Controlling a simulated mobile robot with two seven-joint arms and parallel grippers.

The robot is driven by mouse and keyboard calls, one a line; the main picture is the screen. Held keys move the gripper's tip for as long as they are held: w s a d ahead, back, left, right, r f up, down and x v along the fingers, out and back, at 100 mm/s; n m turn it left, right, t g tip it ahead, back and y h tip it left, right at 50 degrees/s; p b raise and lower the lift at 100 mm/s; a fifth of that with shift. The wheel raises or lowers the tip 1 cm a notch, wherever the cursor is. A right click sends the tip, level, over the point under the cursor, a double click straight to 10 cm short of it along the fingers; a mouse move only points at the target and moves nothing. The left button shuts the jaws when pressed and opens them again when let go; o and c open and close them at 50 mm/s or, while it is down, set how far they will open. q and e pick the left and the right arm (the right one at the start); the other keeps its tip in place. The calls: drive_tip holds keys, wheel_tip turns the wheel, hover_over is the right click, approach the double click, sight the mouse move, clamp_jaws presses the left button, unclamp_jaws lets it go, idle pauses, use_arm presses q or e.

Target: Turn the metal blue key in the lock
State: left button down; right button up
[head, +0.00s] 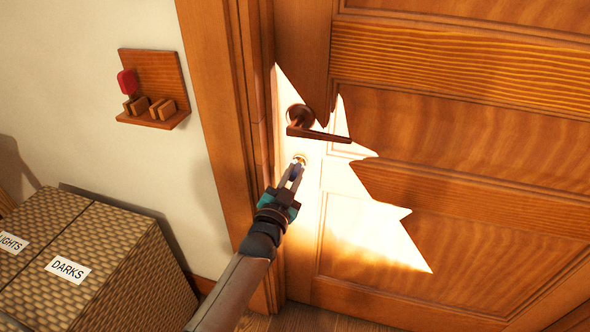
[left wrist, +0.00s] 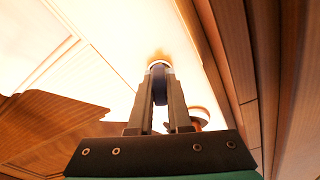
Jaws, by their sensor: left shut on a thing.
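My left gripper (head: 296,170) reaches up to the lock (head: 300,158) on the wooden door, just below the door handle. In the left wrist view, its two fingers (left wrist: 160,92) are shut on a dark blue key (left wrist: 159,78). The key's far end meets the round lock (left wrist: 159,57), where strong glare washes out detail. The fingers hide part of the key, and I cannot tell how far it is in or at what angle it is turned. My right gripper is not in view.
The brown door handle (head: 318,132) sits just above the lock. A wooden wall rack (head: 152,75) with a red-headed item (head: 127,82) hangs left of the door frame (head: 222,100). Wicker boxes, one labelled DARKS (head: 100,255), stand at lower left. Bright light falls across the door.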

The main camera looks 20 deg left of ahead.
use_arm(q)
drive_tip(key=shift+m, duration=0.3)
drive_tip(key=m+p, duration=0.1)
drive_tip(key=m, duration=0.2)
drive_tip(key=shift+a+r, duration=0.1)
drive_tip(key=shift+m+h+p, duration=0.3)
drive_tip(key=shift+m+p, duration=0.25)
drive_tip(key=shift+m, duration=0.55)
